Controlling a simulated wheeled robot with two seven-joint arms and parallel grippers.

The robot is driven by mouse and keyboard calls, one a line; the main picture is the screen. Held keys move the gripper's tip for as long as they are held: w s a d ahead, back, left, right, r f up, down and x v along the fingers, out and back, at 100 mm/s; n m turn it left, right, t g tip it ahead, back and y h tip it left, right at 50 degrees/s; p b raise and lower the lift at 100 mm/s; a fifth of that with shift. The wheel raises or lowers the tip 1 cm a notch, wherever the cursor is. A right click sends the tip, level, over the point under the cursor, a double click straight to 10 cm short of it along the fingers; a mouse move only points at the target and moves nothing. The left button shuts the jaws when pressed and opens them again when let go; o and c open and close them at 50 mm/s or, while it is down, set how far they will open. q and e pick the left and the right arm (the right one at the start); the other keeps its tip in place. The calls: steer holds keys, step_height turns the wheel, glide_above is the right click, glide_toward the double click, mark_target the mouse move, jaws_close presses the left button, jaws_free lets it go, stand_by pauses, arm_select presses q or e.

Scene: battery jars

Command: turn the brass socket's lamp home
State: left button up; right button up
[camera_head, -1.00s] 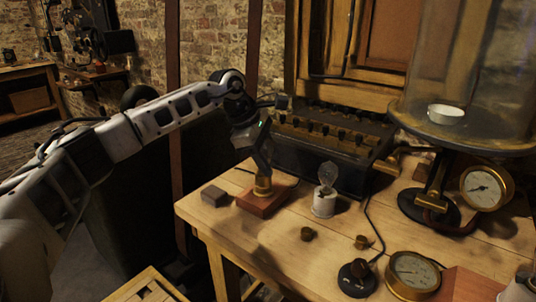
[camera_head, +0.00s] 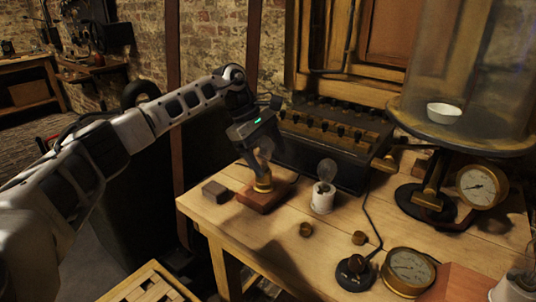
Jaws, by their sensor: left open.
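The brass socket (camera_head: 263,183) stands on a red-brown wooden block on the table. Its glass lamp (camera_head: 262,157) stands upright in it, partly hidden by my left gripper. My left gripper (camera_head: 258,165) is open, with its fingers pointing down around or just behind the lamp; I cannot tell whether they touch it. A second clear lamp (camera_head: 327,170) stands in a white socket (camera_head: 323,198) to the right. My right gripper is not in view.
A small dark block (camera_head: 215,192) lies left of the socket. Small brass pieces (camera_head: 306,230), a black knob (camera_head: 355,272) and a gauge (camera_head: 408,270) sit toward the front. A dark battery box (camera_head: 330,140) stands behind. A glass bell jar stand (camera_head: 470,135) is at right.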

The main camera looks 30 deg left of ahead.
arm_select(q)
steer(key=v, duration=1.6)
steer(key=shift+p, duration=0.4)
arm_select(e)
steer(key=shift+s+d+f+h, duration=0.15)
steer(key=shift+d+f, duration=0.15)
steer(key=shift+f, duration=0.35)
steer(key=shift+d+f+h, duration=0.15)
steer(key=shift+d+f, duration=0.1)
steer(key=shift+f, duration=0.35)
